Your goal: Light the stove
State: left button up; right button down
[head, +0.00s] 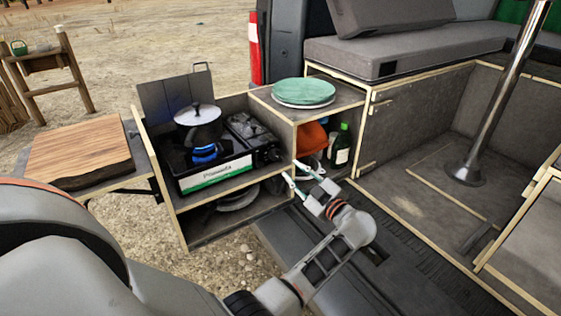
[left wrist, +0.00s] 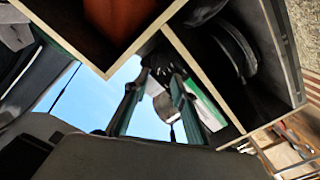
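The portable stove (head: 215,175), black with a white and green front label, sits in the pull-out kitchen box. A blue flame (head: 204,152) burns on its burner. A metal pot (head: 200,128) with a lid stands over the flame. The stove's dark control end (head: 262,150) is at its right; the knob's setting cannot be made out. My left gripper (head: 293,172) is in front of and right of that end, apart from it, with its fingers spread and empty. In the left wrist view, the open fingers (left wrist: 160,82) point towards the stove's dark end (left wrist: 162,64). My right gripper is not in view.
A wooden board (head: 78,148) lies on the side shelf at left. Green and white plates (head: 303,92) are on the box top; an orange item (head: 311,137) and a green bottle (head: 342,147) stand in the cubby below. A metal pole (head: 500,90) rises at right.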

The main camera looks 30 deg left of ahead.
aim_at(279, 158)
pick_arm(q)
jog(key=x, duration=0.7)
grip_shut()
